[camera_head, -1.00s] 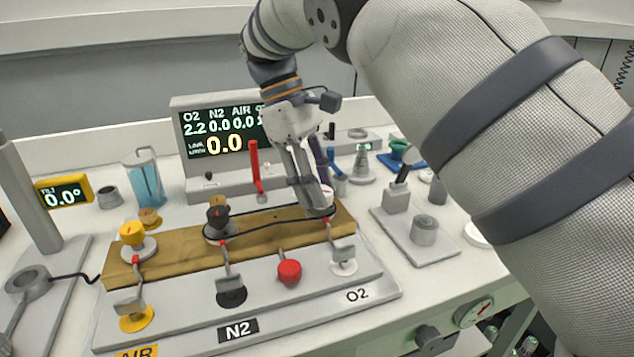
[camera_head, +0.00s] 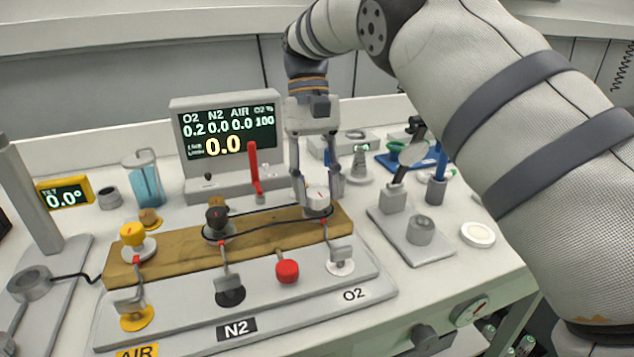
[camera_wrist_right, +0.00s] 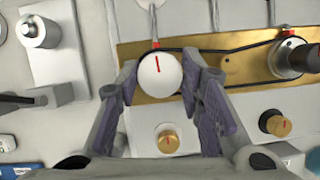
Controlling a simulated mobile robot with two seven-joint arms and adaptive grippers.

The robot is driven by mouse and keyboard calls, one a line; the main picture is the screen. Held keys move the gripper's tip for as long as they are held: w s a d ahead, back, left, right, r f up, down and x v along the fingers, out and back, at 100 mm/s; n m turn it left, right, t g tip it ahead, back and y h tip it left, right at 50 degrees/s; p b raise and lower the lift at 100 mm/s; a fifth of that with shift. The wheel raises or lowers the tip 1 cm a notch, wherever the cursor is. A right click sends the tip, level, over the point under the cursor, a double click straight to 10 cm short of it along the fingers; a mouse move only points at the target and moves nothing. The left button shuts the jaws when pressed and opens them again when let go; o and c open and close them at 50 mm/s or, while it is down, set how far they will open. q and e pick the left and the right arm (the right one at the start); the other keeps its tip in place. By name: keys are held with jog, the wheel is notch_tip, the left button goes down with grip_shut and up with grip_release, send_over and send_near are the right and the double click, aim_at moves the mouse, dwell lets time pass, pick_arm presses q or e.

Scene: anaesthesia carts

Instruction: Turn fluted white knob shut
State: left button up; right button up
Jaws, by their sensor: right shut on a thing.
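The white knob (camera_head: 317,198) with a red mark stands at the right end of the brass bar (camera_head: 270,222), on the O2 line. In the right wrist view the same knob (camera_wrist_right: 160,76) shows its red line pointing roughly along the view's vertical. My right gripper (camera_head: 317,205) reaches down from above, with its fingers on both sides of the knob, shut on it. The display (camera_head: 228,130) reads O2 0.2, N2 0.0, AIR 0.0, and a large 0.0. My left gripper is not in view.
A black knob (camera_head: 217,219) and a yellow knob (camera_head: 132,234) stand further left on the bar. A red upright lever (camera_head: 254,165) is behind it. A red knob (camera_head: 287,271) sits in front. A grey stand (camera_head: 420,230) is to the right.

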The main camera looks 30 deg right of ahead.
jog(key=shift+s+f+m, duration=0.1)
jog(key=shift+f+m, duration=0.05)
jog(key=shift+m, duration=0.45)
jog(key=o, duration=1.2)
jog(key=shift+c, duration=0.2)
